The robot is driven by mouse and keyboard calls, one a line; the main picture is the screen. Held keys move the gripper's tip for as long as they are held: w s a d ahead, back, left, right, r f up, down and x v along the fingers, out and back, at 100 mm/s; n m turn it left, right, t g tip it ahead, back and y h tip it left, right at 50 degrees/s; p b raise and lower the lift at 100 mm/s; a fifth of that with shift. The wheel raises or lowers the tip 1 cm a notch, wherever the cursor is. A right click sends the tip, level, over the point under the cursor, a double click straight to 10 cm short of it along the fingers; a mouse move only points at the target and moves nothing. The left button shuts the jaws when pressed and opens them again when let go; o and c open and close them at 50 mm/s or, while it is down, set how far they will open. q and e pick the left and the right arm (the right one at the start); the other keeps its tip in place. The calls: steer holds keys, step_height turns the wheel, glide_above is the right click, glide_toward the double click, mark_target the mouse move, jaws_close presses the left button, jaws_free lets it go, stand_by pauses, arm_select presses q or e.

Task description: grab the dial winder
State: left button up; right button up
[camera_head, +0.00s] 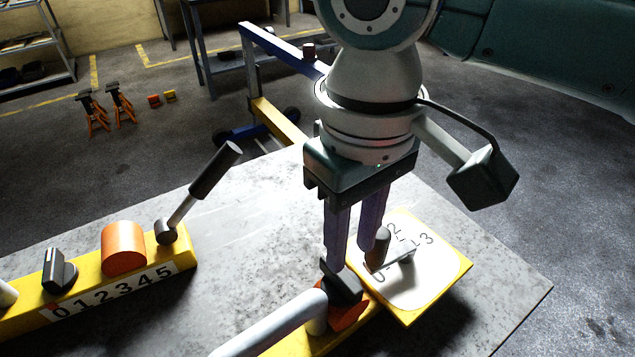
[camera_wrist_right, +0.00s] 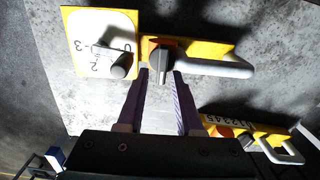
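The dial is a white plate with a yellow edge (camera_head: 440,268) and printed numbers, at the right of the table; it also shows at the upper left of the right wrist view (camera_wrist_right: 88,22). Its winder is a grey crank arm (camera_head: 400,252) with a dark upright knob (camera_head: 379,250); the winder shows in the right wrist view too (camera_wrist_right: 122,68). My right gripper (camera_head: 352,258) points down, open, with a gap between its fingers. In the right wrist view, its fingertips (camera_wrist_right: 160,76) are either side of a black knob, right of the winder. Contact cannot be told. My left gripper is not in view.
The black knob (camera_head: 343,282) sits on an orange base beside the dial, near a pale curved handle (camera_head: 270,328). At left, a yellow panel (camera_head: 100,293) carries a lever (camera_head: 203,183), an orange cylinder (camera_head: 124,249) and a black switch (camera_head: 58,270). The grey tabletop between is clear.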

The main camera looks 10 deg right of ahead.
mark_target(343, 274)
steer(key=f, duration=0.5)
steer(key=shift+w+a+b, duration=0.1)
steer(key=shift+a+b, duration=0.15)
steer(key=shift+b, duration=0.15)
jaws_close()
steer(key=shift+r, duration=0.1)
stand_by(0.8)
